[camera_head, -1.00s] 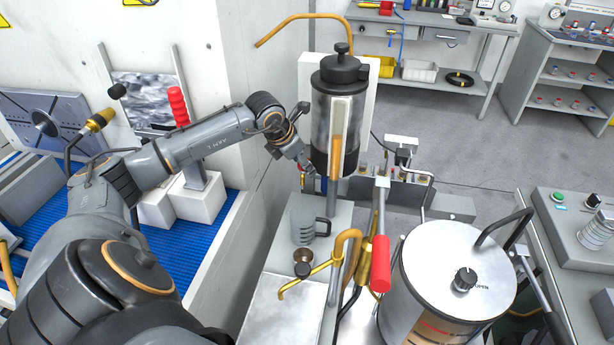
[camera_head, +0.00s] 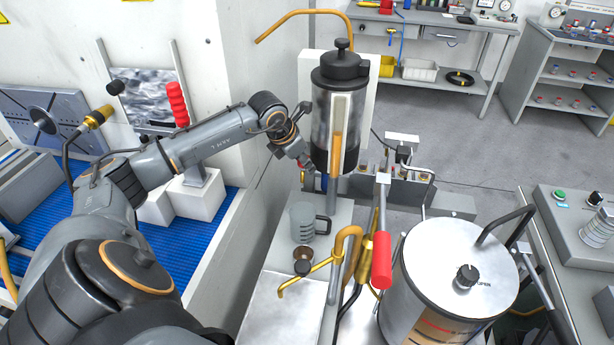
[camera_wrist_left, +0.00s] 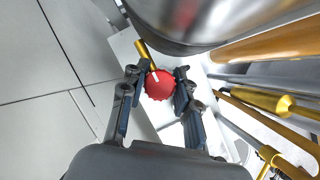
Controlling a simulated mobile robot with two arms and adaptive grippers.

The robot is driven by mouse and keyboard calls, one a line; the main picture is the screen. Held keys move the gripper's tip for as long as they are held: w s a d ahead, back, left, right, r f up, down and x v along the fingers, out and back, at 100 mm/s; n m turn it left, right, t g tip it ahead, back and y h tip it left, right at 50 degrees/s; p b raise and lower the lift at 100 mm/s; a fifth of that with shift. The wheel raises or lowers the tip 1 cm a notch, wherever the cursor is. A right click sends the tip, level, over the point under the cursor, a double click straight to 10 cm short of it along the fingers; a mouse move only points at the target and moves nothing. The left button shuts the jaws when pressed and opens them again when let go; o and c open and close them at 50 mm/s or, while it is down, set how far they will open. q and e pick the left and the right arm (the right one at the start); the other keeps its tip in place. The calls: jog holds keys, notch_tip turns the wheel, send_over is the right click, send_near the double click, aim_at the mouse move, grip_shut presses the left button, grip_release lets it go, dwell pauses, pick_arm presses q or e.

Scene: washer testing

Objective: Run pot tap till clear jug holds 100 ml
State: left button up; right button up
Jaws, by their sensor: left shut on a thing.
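The pot (camera_head: 321,118) is a tall metal cylinder with a black lid and base and an amber-filled sight gauge (camera_head: 338,140). Its tap has a red round knob (camera_wrist_left: 159,85) with a white line, beneath the pot in the left wrist view. My left gripper (camera_wrist_left: 157,88) is shut on this knob, one finger on each side. In the head view this gripper (camera_head: 305,164) is beside the pot's lower left, and the knob is mostly hidden. The clear jug (camera_head: 301,221), with a dark handle, stands upright below the pot. I cannot read its level.
A brass pipe (camera_head: 305,280) and a small brown cup (camera_head: 302,254) are just in front of the jug. A red lever handle (camera_head: 381,262) and a large steel drum (camera_head: 455,270) stand to the right. A white wall is close on the left.

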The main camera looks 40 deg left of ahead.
pick_arm(q)
jog(key=shift+a, duration=0.1)
dwell(0.3)
jog(key=shift+m+h+b, duration=0.35)
jog(key=shift+m+h, duration=0.05)
jog(key=shift+m, duration=0.5)
jog(key=shift+m+h, duration=0.5)
jog(key=shift+m, duration=0.6)
jog(key=shift+m+g+b, duration=0.3)
jog(key=shift+m+b, duration=0.1)
jog(key=shift+m, duration=0.1)
jog(key=shift+m+h, duration=0.4)
jog(key=shift+m, duration=0.1)
jog(key=shift+r, duration=0.1)
dwell(4.5)
